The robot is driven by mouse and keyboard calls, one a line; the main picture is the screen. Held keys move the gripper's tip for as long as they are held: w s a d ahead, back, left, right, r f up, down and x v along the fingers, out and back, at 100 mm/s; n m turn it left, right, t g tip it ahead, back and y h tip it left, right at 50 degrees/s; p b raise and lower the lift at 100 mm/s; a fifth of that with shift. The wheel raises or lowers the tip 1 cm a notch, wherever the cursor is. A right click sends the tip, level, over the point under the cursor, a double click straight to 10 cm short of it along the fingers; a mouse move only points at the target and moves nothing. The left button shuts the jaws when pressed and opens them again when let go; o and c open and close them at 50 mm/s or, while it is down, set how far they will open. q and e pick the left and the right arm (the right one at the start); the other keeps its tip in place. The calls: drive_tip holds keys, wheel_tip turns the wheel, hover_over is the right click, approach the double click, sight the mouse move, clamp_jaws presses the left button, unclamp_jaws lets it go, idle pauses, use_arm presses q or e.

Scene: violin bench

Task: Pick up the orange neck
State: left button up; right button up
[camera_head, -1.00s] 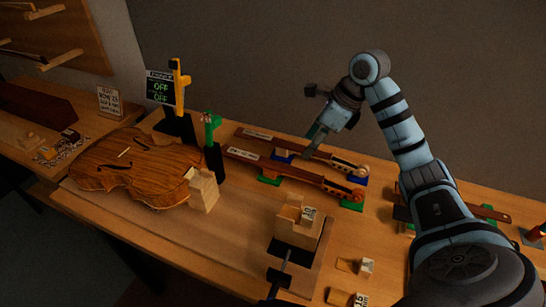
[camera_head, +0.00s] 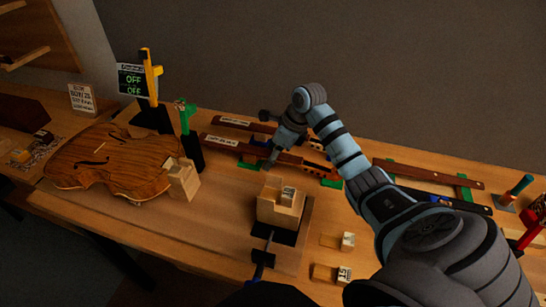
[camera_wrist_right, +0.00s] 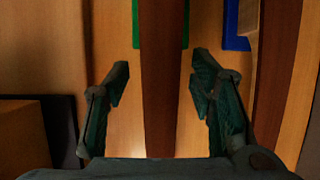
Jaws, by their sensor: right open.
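Two brown necks with small white labels lie side by side, the rear neck (camera_head: 236,123) and the front neck (camera_head: 243,147) on green supports. I cannot read the labels or tell surely which is the orange one. My right gripper (camera_head: 270,164) is low over the front neck. In the right wrist view the right gripper (camera_wrist_right: 160,90) is open, with a finger on each side of the front neck (camera_wrist_right: 162,60) and visible gaps to both. The rear neck (camera_wrist_right: 282,70) lies outside the right finger. My left gripper is not in view.
A violin body (camera_head: 118,165) lies at the left, with a yellow post (camera_head: 150,75) and a green clamp (camera_head: 184,110) behind it. A wooden block (camera_head: 280,208) stands in front of the necks. Another dark strip (camera_head: 430,173) lies right of my arm.

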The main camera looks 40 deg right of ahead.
clamp_jaws()
